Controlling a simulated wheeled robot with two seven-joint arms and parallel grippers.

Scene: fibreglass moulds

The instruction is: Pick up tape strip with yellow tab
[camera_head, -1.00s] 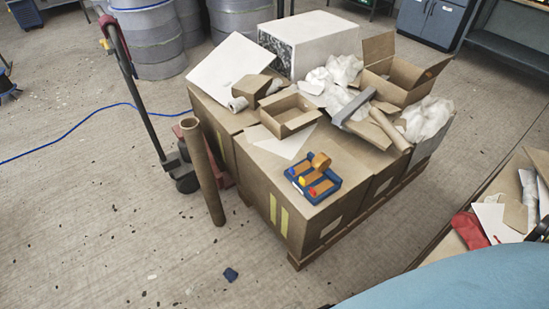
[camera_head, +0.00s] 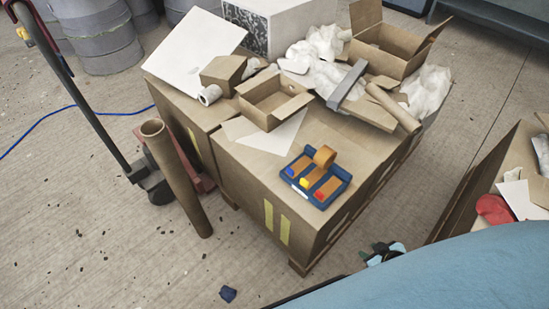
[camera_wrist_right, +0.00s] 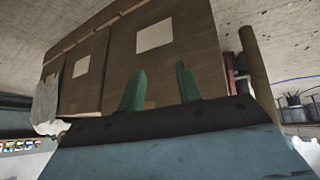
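A blue tray (camera_head: 341,192) sits on the near end of the cardboard-covered pallet load in the head view. It holds orange strips side by side, with tabs at their near ends. The strip with the yellow tab (camera_head: 304,183) lies in the middle, between a strip with a white or blue tab (camera_head: 290,172) and one with a red tab (camera_head: 319,195). An orange roll (camera_head: 324,156) stands at the tray's back. My right gripper (camera_head: 383,253) is low, right of the boxes, apart from the tray. Its green fingers (camera_wrist_right: 160,80) are spread and empty. My left gripper is not in view.
Behind the tray are an open carton (camera_head: 275,101), a grey bar (camera_head: 347,85), a cardboard tube (camera_head: 393,107) and white wrapping (camera_head: 427,90). A tall brown tube (camera_head: 177,178) leans left of the load. Another box with a red item (camera_head: 494,209) stands at the right.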

